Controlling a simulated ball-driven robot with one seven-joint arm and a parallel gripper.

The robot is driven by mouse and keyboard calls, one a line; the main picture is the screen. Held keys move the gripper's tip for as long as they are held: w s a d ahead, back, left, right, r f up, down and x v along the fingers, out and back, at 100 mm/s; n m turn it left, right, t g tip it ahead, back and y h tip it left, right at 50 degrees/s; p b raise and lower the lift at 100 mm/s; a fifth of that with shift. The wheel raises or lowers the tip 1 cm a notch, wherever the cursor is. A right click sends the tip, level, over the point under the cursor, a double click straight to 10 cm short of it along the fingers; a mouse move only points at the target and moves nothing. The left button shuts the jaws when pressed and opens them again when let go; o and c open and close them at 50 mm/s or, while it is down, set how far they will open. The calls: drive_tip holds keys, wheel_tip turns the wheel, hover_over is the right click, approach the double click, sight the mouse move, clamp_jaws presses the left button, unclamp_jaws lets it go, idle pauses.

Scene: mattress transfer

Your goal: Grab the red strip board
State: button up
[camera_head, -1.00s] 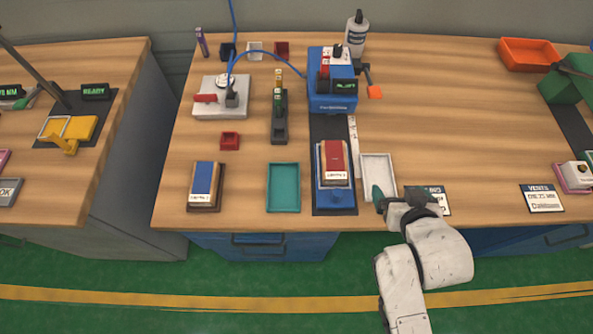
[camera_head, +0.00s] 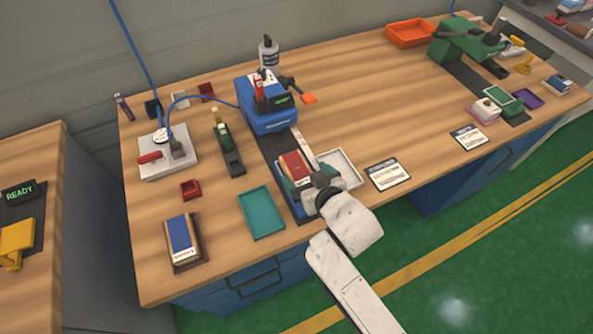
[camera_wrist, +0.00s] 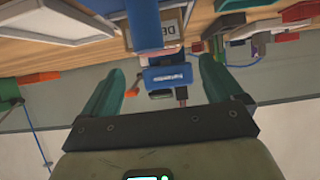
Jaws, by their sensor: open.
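The red strip board (camera_head: 294,166) lies on a blue fixture (camera_head: 307,211) near the table's front edge, in the head view. It has a red strip on top and a tan edge. My gripper (camera_head: 306,186) is at its front end, partly covering the fixture; I cannot tell whether it touches. In the wrist view, which is upside down, my gripper (camera_wrist: 162,70) is open with two teal fingers apart and nothing clearly held between them. A blue part and a tan piece with a printed label (camera_wrist: 172,28) show beyond the fingertips; the red strip cannot be made out there.
A white tray (camera_head: 351,181) is right of the board and a teal tray (camera_head: 262,213) left. A blue strip board (camera_head: 181,237) lies farther left. A blue machine (camera_head: 268,113) stands behind. White cards (camera_head: 387,174) lie to the right. Free tabletop is at the back right.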

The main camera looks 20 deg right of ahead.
sight(299, 170)
drive_tip(key=shift+f+p+x, duration=0.15)
drive_tip(key=shift+x, duration=1.15)
drive_tip(key=shift+f+p+x, duration=0.15)
drive_tip(key=shift+f+x, duration=0.05)
drive_tip(key=shift+x, duration=1.1)
drive_tip(key=shift+s, duration=0.15)
drive_tip(key=c, duration=1.1)
drive_tip(key=shift+r, duration=0.1)
